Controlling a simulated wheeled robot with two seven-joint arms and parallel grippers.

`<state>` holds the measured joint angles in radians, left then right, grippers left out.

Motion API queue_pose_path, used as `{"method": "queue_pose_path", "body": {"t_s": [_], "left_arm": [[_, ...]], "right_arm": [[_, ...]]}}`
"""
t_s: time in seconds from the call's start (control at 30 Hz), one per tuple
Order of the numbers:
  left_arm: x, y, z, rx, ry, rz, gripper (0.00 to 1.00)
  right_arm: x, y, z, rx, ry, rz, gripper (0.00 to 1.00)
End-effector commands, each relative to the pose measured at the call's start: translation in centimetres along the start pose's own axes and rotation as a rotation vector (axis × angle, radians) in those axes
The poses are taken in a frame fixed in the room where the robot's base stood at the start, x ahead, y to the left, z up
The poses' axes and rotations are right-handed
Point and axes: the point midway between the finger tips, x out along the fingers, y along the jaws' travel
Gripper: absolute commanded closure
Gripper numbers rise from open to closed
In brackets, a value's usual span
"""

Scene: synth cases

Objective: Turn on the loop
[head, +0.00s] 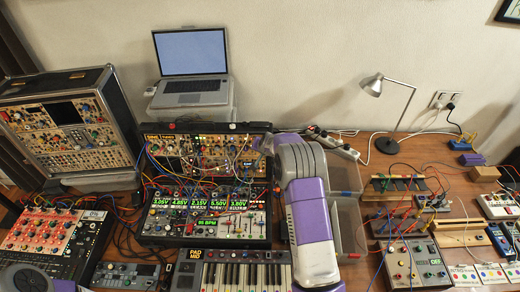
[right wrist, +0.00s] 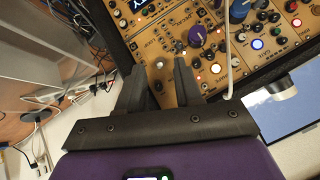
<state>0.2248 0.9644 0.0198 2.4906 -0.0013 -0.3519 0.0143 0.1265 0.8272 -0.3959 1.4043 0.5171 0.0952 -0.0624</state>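The modular synth case (head: 205,152) with gold panels stands below the laptop in the head view. Its gold panel (right wrist: 205,50) fills the top of the right wrist view, with a purple knob (right wrist: 197,37), a blue knob (right wrist: 239,10), small switches and lit buttons. A small whitish button (right wrist: 159,64) shows between the fingertips; contact cannot be told. In the head view my right arm hides the case's right end. My left gripper is not in view.
A white cable (right wrist: 229,50) runs right of the fingers. A laptop (head: 192,85) stands behind the case. A mixer with green displays (head: 205,215) and a keyboard (head: 240,275) lie in front. Clear bins (head: 345,180), a lamp (head: 386,145) and many patch cables lie right.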

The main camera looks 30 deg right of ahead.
Motion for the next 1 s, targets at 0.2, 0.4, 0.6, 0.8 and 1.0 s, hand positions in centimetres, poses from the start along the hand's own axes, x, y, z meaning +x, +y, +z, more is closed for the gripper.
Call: {"method": "queue_pose_path", "body": {"t_s": [0.2,0.4,0.6,0.8,1.0], "left_arm": [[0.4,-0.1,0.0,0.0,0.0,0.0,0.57],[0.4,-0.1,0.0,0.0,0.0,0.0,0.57],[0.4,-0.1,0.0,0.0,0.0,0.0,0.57],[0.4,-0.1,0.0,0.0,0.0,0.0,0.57],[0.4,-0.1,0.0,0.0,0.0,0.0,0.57]], "right_arm": [[-3.5,-0.1,0.0,-0.001,0.0,-0.003,0.65],[-5.5,-0.1,0.1,-0.002,-0.001,-0.001,0.65],[-5.9,0.0,0.0,-0.001,-0.001,-0.001,0.65],[-5.8,0.0,0.0,-0.001,-0.001,-0.001,0.65],[-5.8,0.0,0.0,-0.001,-0.001,-0.001,0.65]]}}
